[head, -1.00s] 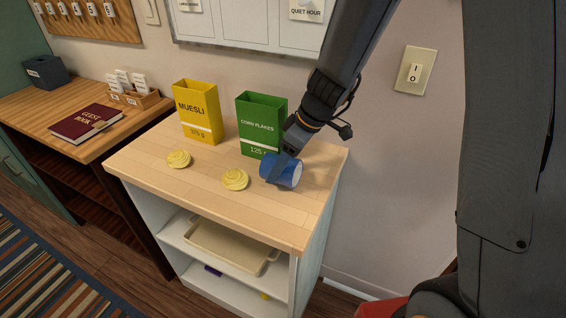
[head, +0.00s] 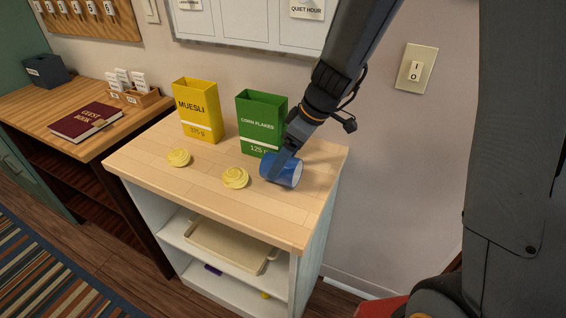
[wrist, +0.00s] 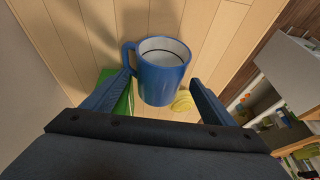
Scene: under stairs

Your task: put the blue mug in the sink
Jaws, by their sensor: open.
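The blue mug (head: 283,171) lies on its side on the light wood top of a small shelf unit, in front of the green corn flakes box. Its white inside faces right in the head view. In the wrist view the mug (wrist: 162,75) is between the spread fingers, with its handle close to the left finger. My gripper (head: 284,163) is at the mug from above and partly covers it. Its fingers (wrist: 160,90) are open, and a gap shows between the mug and the right finger. No sink is in view.
The green corn flakes box (head: 261,122) stands right behind my gripper. The yellow muesli box (head: 198,111) and two yellow swirled pieces (head: 235,178) (head: 179,158) are to the left. A tray (head: 232,248) lies on the shelf below. The wall is close behind.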

